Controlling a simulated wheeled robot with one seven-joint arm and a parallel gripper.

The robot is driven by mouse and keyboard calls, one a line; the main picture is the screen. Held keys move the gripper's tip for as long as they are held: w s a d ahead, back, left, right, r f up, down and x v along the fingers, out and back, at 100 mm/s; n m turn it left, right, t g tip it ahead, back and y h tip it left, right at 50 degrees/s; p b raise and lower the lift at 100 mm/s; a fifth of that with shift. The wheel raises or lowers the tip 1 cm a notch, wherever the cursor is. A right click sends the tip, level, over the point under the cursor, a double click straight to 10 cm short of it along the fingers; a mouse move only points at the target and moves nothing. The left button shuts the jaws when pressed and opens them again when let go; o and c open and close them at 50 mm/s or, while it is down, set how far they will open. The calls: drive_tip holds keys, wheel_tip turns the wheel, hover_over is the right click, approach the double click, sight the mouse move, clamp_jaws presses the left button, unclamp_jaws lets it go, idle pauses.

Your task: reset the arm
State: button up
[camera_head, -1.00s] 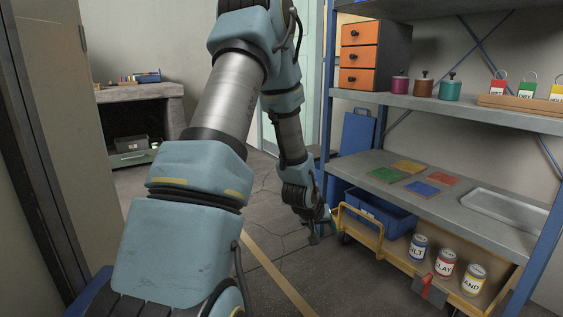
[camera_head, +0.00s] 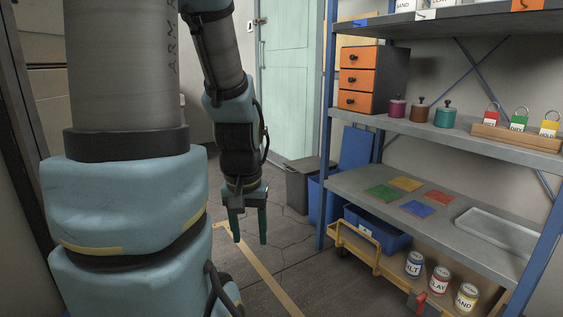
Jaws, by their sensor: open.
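My gripper (camera_head: 248,226) hangs pointing down in the middle of the view, left of the shelf unit. Its two fingers are apart with nothing between them. It is above the floor, clear of the shelves and of the yellow-framed cart. My arm covers much of the left side of the view and hides what is behind it.
A blue-framed shelf unit (camera_head: 463,170) stands on the right, with an orange drawer cabinet (camera_head: 357,80) and several coloured mats. A yellow cart (camera_head: 357,252) with labelled cans and a blue bin (camera_head: 377,231) is low down. The floor (camera_head: 290,254) between arm and shelves is free.

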wheel_tip(320, 180, up, 33)
drive_tip(key=p, duration=3.1)
drive_tip(key=shift+f, duration=0.15)
drive_tip(key=shift+c, duration=0.4)
